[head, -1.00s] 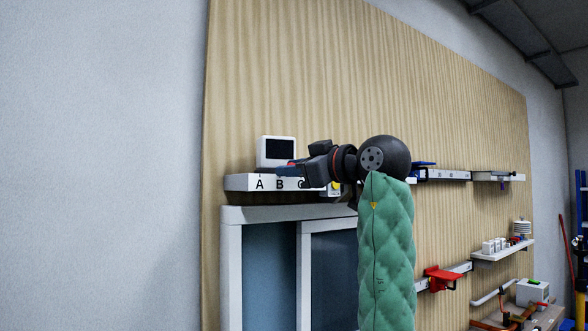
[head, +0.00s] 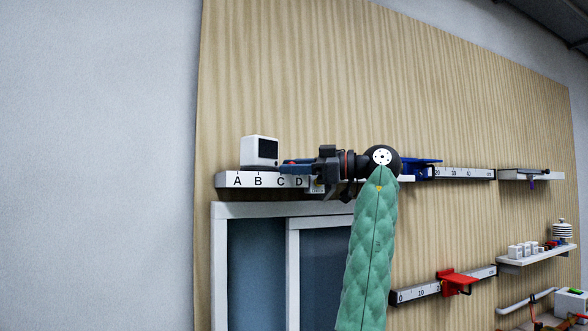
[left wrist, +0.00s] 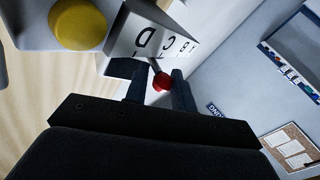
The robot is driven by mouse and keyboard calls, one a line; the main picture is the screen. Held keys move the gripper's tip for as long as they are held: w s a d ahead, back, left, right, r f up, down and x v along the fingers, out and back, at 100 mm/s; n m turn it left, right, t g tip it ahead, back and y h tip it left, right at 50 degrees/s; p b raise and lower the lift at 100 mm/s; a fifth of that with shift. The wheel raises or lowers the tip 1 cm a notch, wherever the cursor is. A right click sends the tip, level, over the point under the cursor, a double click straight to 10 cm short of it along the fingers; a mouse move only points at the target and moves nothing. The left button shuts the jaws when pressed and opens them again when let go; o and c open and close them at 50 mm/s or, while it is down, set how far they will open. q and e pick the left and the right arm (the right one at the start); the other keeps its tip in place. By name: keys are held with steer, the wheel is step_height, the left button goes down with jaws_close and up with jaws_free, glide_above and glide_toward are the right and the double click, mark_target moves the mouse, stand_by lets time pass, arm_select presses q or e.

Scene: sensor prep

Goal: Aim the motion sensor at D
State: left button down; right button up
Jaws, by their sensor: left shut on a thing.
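The motion sensor (head: 247,152), a white box with a dark window, stands on a white ledge (head: 224,180) lettered A, B, C, D. Its window is turned toward the right; I cannot tell exactly which letter it points at. My left gripper (head: 294,167) is just right of the sensor, above C and D. In the left wrist view, the left gripper (left wrist: 160,88) is shut on a red knob (left wrist: 160,81) on a thin dark stem. The letters D, C and B show upside down beyond it. The knob's link to the sensor is hidden. My right gripper is out of view.
A white-framed window (head: 219,250) is below the ledge. To the right are a blue bracket on a ruler rail (head: 465,173), a red bracket (head: 457,282) on a lower rail and a shelf (head: 535,257) with small items. The left wrist view shows a yellow round button (left wrist: 77,24).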

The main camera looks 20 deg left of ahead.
arm_select(q)
steer(key=shift+w+f+n+g, duration=0.1)
steer(key=shift+w+n+g, duration=0.25)
steer(key=shift+g, duration=0.35)
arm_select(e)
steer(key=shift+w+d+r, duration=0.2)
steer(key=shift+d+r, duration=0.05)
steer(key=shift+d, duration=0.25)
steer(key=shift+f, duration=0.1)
